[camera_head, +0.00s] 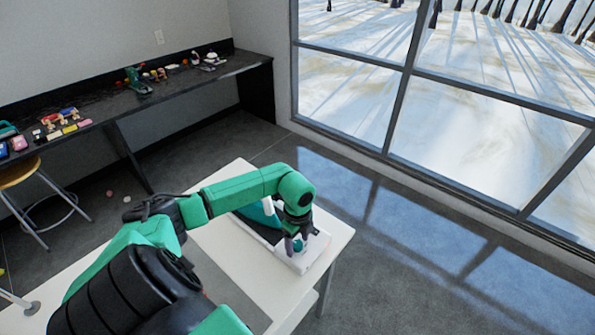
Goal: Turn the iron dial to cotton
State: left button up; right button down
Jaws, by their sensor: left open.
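On the white table (235,262), a teal and dark appliance (262,213), seemingly the iron, is partly hidden behind my left arm. At its near right end is a white panel (316,248) with a small round teal knob (298,246), which looks like the dial. My left gripper (297,243) points down over this panel, its dark fingers apart on either side of the knob. I cannot tell whether the fingers touch it. The dial's markings are too small to read. My right gripper is not in view.
A dark bench (165,92) with several small tools and coloured items runs along the back wall. A wooden-topped stool (18,172) stands at the left. Large windows (480,110) fill the right side. The floor (420,240) right of the table is clear.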

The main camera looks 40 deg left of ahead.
pick_arm(q)
grip_shut()
jog(key=shift+w+a, duration=0.1)
